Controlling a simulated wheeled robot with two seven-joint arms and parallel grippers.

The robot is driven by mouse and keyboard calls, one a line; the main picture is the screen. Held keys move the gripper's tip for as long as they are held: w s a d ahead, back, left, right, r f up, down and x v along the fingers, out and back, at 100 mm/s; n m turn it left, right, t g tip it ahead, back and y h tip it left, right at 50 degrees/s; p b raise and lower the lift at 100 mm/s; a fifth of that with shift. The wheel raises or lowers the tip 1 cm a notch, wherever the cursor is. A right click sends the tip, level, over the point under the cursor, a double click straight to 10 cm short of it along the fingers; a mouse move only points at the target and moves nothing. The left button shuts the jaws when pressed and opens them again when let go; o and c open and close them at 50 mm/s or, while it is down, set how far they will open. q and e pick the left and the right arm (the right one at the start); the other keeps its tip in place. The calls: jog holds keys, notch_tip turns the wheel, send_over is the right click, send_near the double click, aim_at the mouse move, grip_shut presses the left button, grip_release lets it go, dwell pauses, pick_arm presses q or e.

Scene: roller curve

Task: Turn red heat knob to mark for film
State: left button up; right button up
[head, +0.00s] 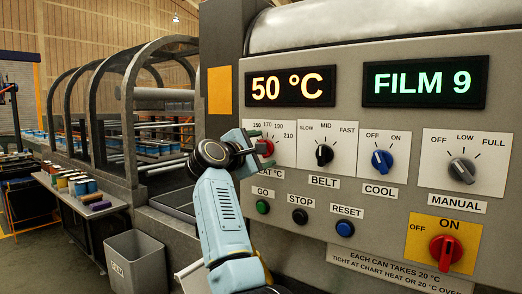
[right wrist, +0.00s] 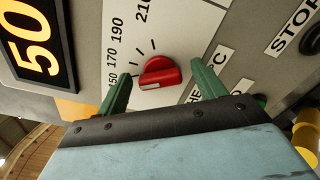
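The red heat knob (head: 266,147) sits on a white dial plate with marks 150, 170, 190 and 210. In the right wrist view the red knob (right wrist: 158,74) has a white line on its lower left, toward the 150 side. My right gripper (head: 256,146) is at the dial. In the right wrist view its green fingers (right wrist: 163,82) stand open on either side of the knob, with gaps visible. The film display (head: 424,81) reads FILM 9 and the temperature display (head: 291,86) reads 50 °C. My left gripper is not in view.
The belt knob (head: 324,154), cool knob (head: 382,161) and manual knob (head: 462,170) are right of the dial. GO, STOP and RESET buttons sit below. A red ON/OFF switch (head: 445,250) is lower right. A partly readable sign (head: 400,268) mentions chart heat. A bin (head: 137,262) stands left.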

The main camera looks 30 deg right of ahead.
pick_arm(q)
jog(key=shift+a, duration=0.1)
pick_arm(e)
jog(key=shift+a, duration=0.1)
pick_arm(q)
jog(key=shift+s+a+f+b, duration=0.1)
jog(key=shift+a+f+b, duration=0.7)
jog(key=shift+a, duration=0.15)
pick_arm(e)
jog(key=v, duration=1.3)
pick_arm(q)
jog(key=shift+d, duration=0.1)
pick_arm(e)
jog(key=shift+s+a, duration=0.1)
